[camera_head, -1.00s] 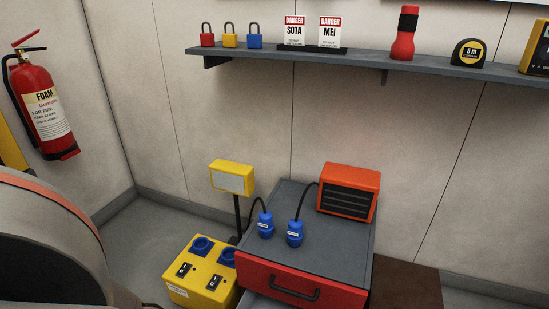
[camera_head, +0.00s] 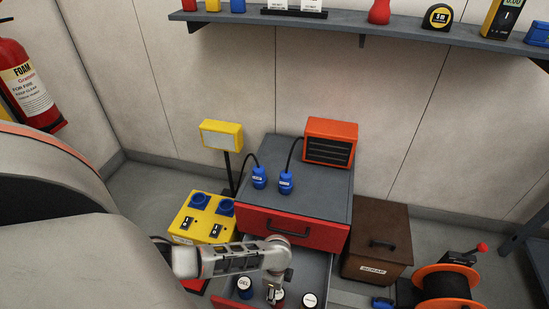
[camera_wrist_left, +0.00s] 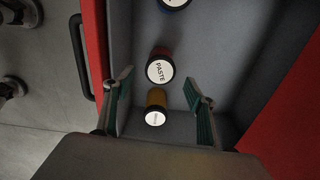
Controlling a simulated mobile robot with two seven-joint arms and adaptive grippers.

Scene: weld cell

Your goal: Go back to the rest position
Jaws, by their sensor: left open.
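My left arm comes in from the left in the head view, and its gripper (camera_head: 273,292) is over the open lower drawer (camera_head: 322,272) of the red and grey cabinet (camera_head: 325,205). In the left wrist view my left gripper (camera_wrist_left: 160,106) is open, one green-padded finger on each side. A yellowish jar (camera_wrist_left: 155,106) shows between the fingers, with a gap on both sides. A dark red jar labelled PASTE (camera_wrist_left: 160,67) and a blue-rimmed jar (camera_wrist_left: 174,3) stand farther along the drawer. How high the fingers are above the jars is unclear. My right gripper is in neither view.
A yellow socket box (camera_head: 203,222) and a yellow lamp (camera_head: 221,134) stand left of the cabinet. An orange heater (camera_head: 330,141) and blue plugs (camera_head: 286,183) are on its top. A brown scrap box (camera_head: 377,245) and an orange cable reel (camera_head: 445,285) are at right.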

